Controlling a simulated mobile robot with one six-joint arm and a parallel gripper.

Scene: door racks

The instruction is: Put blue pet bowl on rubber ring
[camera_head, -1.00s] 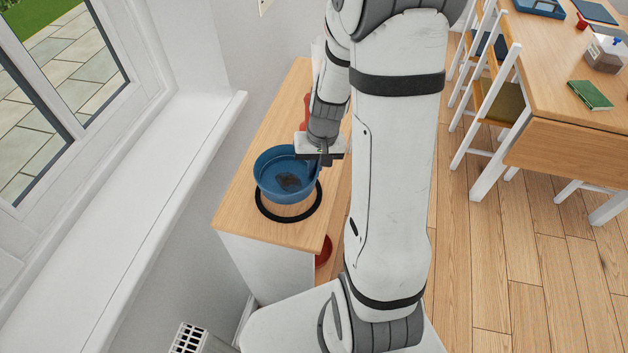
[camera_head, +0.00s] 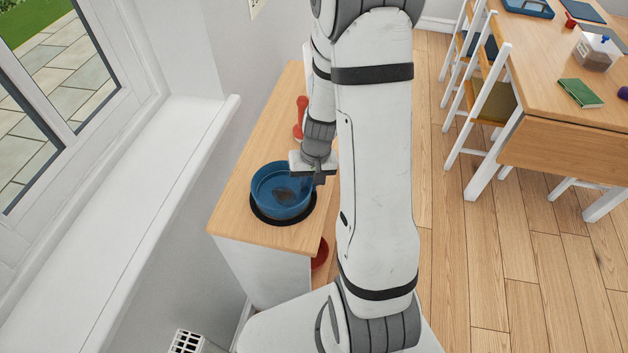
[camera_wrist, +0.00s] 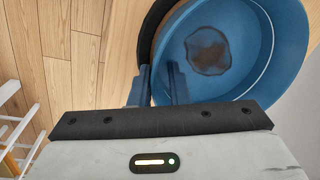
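The blue pet bowl (camera_head: 270,203) is over the black rubber ring (camera_head: 259,217) on a narrow wooden-topped cabinet. It looks roughly level and very low; I cannot tell if it touches the ring. A dark patch shows on its inside floor. My gripper (camera_head: 319,178) is at the bowl's right rim. In the wrist view my gripper (camera_wrist: 158,88) has one finger outside and one inside the wall of the bowl (camera_wrist: 240,75), shut on it. An arc of the ring (camera_wrist: 146,42) shows past the bowl's left side; the rest is hidden under it.
The cabinet top (camera_head: 240,195) stands beside a white window sill (camera_head: 130,195). A table (camera_head: 560,150) with chairs is at the right.

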